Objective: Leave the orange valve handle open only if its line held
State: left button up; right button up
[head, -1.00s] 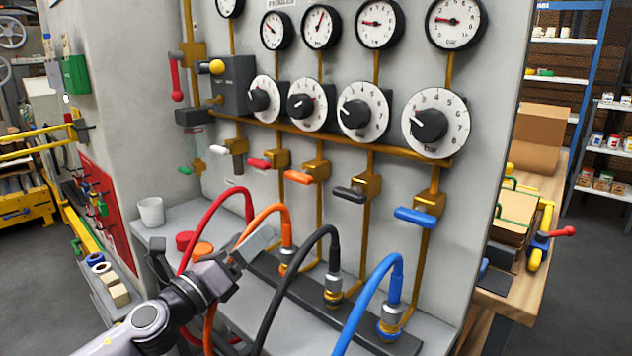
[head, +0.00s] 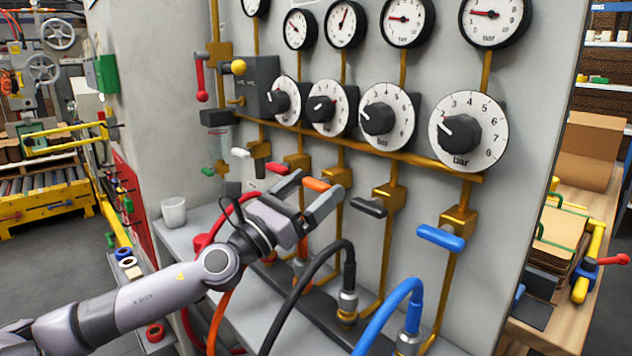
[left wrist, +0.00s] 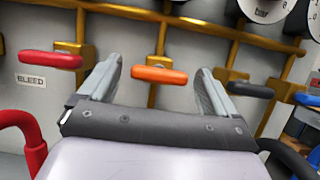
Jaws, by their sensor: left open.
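The orange valve handle (head: 317,184) lies crosswise to its vertical brass pipe on the grey panel. It also shows in the left wrist view (left wrist: 159,75), centred between the fingers. My left gripper (head: 308,194) is open, with its fingers at either side of the handle; I see no contact. The gauge above this pipe (head: 345,23) has its red needle pointing up and slightly right. A white regulator dial (head: 325,109) with a black knob sits below that gauge. The orange hose (head: 224,305) is partly hidden by my arm. My right gripper is out of view.
The red handle (left wrist: 50,60) is left of the gripper; the black handle (head: 370,207) and blue handle (head: 440,238) are right. Black (head: 295,300) and blue (head: 385,310) hoses arch up in front of the panel. A white cup (head: 174,212) stands on the ledge.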

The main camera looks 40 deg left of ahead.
pick_arm(q)
jog(key=shift+w+r, duration=0.25)
jog(key=shift+w, duration=0.4)
jog(key=c, duration=1)
jog(key=shift+o, duration=0.2)
